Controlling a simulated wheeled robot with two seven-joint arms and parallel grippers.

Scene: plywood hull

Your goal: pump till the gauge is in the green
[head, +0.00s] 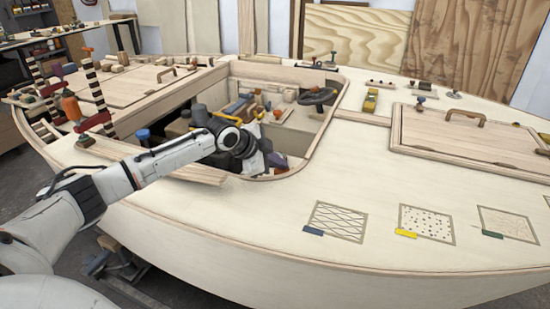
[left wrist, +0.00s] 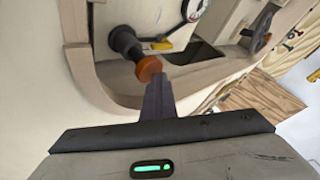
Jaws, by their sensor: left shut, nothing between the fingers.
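My left gripper (head: 262,152) is over the cockpit opening in the head view, its jaws shut. In the left wrist view its dark fingers (left wrist: 158,86) are together and empty. Their tips appear close to an orange knob (left wrist: 148,68) on a thick black stem (left wrist: 124,41), probably the pump handle; I cannot tell whether they touch it. A round white dial with a dark rim (left wrist: 194,8), likely the gauge, is cut off at the top edge of that view. Its needle and any green zone cannot be read. My right gripper is not in view.
The cockpit's wooden rim (head: 322,128) surrounds the gripper. A dark steering wheel (head: 318,96) stands inside at the right. A yellow-handled part (left wrist: 158,46) lies beside the black stem. A hatch with a handle (head: 470,140) is at the right.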

